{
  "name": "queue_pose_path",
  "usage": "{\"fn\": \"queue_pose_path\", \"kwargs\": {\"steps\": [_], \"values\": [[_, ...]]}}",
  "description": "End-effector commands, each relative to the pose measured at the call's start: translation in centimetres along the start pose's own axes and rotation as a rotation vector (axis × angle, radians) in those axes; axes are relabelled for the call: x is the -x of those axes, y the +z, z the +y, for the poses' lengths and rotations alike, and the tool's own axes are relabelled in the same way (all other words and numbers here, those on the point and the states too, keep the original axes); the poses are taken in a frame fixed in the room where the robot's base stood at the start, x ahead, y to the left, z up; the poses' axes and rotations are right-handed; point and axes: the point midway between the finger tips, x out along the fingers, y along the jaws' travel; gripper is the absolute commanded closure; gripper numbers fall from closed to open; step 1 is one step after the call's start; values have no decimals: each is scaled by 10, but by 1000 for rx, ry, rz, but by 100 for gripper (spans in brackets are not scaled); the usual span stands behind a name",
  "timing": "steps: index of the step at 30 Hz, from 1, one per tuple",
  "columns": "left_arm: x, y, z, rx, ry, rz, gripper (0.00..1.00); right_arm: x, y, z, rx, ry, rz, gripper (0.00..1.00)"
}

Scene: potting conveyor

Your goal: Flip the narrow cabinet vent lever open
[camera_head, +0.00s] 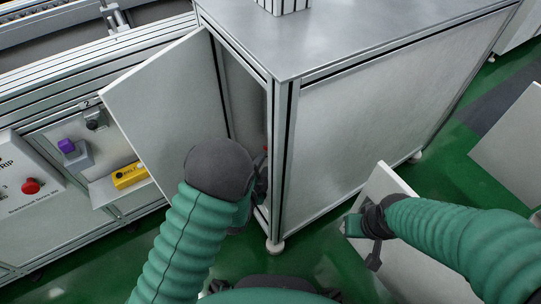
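The narrow grey cabinet (365,120) stands in the middle, with its white door (165,105) swung open to the left. A tiny red spot (265,149) shows inside the opening beside my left wrist; it may be part of the vent lever, but it is too small to tell. My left gripper (260,178) is at the cabinet opening, mostly hidden behind its dark wrist, so its fingers are unclear. My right gripper (361,240) is low on the right, outside the cabinet and in front of a white panel. I see nothing held in it.
A conveyor frame (60,65) runs along the left, with a red button (31,186), a purple block (66,146) and a yellow box (130,175). The white panel (385,183) stands near my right gripper. Green floor (440,180) lies clear right of the cabinet.

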Motion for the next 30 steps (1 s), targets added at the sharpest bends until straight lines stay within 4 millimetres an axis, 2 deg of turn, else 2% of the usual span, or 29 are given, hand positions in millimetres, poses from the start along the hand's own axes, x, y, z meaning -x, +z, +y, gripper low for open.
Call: {"fn": "queue_pose_path", "kwargs": {"steps": [1, 6, 12, 21, 30], "values": [[-16, 2, 6, 1, -4, 2, 65, -14, 3, 0, 0, 0, 0, 100], [-58, 2, 5, 1, -3, 1, 65, -35, 8, 0, -1, 0, 0, 100], [-85, 0, 2, 1, -1, 2, 65, -46, 11, 0, -1, 0, 0, 100], [-88, -1, 0, 1, 0, 1, 65, -46, 11, 0, -1, 0, 0, 100], [-88, 0, 0, 1, 1, 1, 100, -46, 11, 0, -1, 0, 0, 100]]}}
